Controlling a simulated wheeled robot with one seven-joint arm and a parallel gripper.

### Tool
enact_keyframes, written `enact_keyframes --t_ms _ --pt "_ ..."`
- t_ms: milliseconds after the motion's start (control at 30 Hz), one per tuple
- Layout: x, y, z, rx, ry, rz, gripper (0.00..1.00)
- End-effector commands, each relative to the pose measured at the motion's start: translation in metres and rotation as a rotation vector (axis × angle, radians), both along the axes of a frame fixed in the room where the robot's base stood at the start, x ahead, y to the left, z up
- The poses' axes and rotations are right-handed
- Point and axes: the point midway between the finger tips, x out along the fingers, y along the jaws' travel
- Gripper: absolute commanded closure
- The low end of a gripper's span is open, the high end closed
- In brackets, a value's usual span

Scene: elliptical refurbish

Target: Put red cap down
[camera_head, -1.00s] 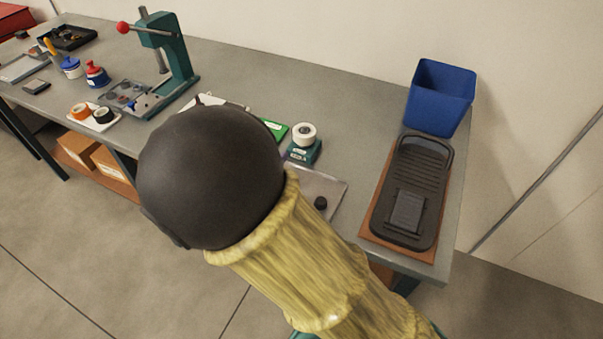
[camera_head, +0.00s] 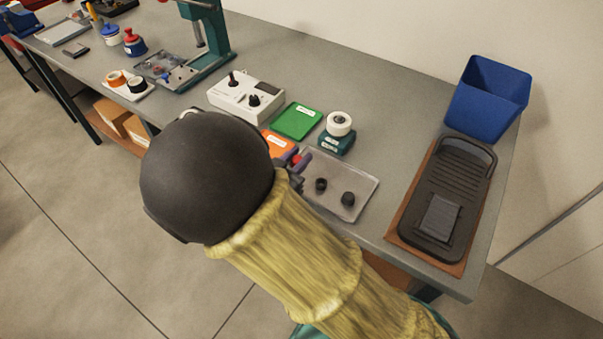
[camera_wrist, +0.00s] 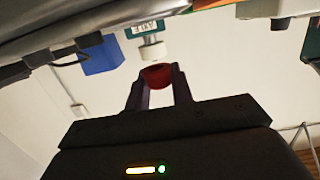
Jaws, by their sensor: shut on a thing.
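A small red cap (camera_wrist: 157,76) sits between the two dark fingers of my gripper (camera_wrist: 158,88) in the wrist view. The gripper is shut on it. In the head view, a bit of the red cap (camera_head: 304,161) shows at the gripper's end, mostly hidden behind my arm. It is by the left edge of a clear tray (camera_head: 352,177), beside an orange box (camera_head: 278,145). I cannot tell its exact height. Two black caps (camera_head: 348,199) (camera_head: 321,185) sit in the tray.
A blue bin (camera_head: 488,98) and a dark case on a brown board (camera_head: 447,205) are at right. Bare bench lies between.

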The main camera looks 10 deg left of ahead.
Motion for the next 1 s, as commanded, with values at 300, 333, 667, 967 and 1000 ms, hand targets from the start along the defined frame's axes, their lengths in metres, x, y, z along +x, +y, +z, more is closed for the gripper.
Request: enact_keyframes --t_ms 300,333,667,967,1000 --pt "0.0 0.001 -0.011 0.002 -0.001 0.002 1.0" --pt "0.0 0.001 -0.011 0.002 -0.001 0.002 1.0" --pt "0.0 0.001 -0.043 -0.002 -0.001 0.002 1.0" --pt "0.0 0.001 -0.048 0.002 -0.001 0.002 1.0" --pt "0.0 0.001 -0.048 0.001 0.0 0.002 1.0"
